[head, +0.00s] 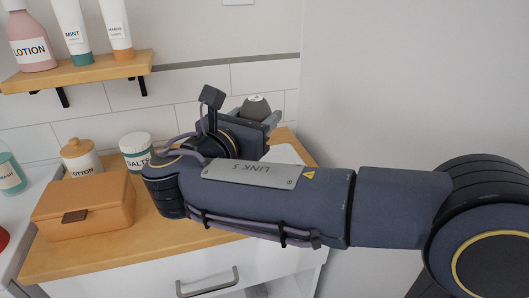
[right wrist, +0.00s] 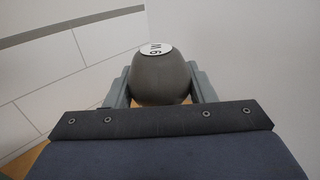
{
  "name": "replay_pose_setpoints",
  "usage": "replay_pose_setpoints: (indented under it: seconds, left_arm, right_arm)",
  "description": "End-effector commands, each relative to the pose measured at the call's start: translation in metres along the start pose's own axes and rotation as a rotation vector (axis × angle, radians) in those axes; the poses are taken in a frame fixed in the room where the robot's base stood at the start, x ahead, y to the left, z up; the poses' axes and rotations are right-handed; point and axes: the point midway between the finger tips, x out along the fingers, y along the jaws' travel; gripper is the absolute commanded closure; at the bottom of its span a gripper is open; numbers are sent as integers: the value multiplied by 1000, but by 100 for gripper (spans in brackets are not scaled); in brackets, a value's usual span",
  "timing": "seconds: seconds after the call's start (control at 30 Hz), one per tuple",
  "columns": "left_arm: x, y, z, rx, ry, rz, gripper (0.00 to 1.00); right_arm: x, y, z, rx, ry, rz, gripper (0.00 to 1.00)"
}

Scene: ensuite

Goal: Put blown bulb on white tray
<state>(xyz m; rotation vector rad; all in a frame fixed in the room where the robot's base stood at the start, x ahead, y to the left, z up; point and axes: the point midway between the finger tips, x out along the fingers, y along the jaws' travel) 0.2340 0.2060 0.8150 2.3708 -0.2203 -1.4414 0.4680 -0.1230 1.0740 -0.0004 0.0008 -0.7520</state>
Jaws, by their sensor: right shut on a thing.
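A dark grey bulb (head: 256,107) shows beyond my right wrist in the head view. A flat white surface (head: 285,154), likely the white tray, shows in part on the counter behind my right arm. My left gripper is not in view.
The wooden counter (head: 120,245) holds an orange box (head: 85,208), a cotton jar (head: 80,157) and a salts jar (head: 136,152). A wall shelf (head: 75,72) at upper left bears a lotion bottle and tubes. A plain wall is on the right.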

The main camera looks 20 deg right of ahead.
Motion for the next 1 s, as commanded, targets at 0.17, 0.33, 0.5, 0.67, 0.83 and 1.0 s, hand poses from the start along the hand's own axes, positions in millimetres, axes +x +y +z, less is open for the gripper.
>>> replay_pose_setpoints:
  seconds: [0.17,0.33,0.5,0.67,0.83,1.0]
  left_arm:
    - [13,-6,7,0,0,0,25]
    - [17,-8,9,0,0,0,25]
    - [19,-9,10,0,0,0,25]
    - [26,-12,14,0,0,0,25]
    - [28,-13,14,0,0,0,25]
    - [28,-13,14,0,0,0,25]
  right_arm:
    - [32,7,-36,-4,0,-2,73]
    - [46,10,-52,0,-1,-1,73]
    - [53,12,-59,-1,-1,0,73]
    - [57,13,-83,-4,0,1,73]
    - [57,13,-95,0,-1,1,73]
    - [57,13,-94,1,-1,0,73]
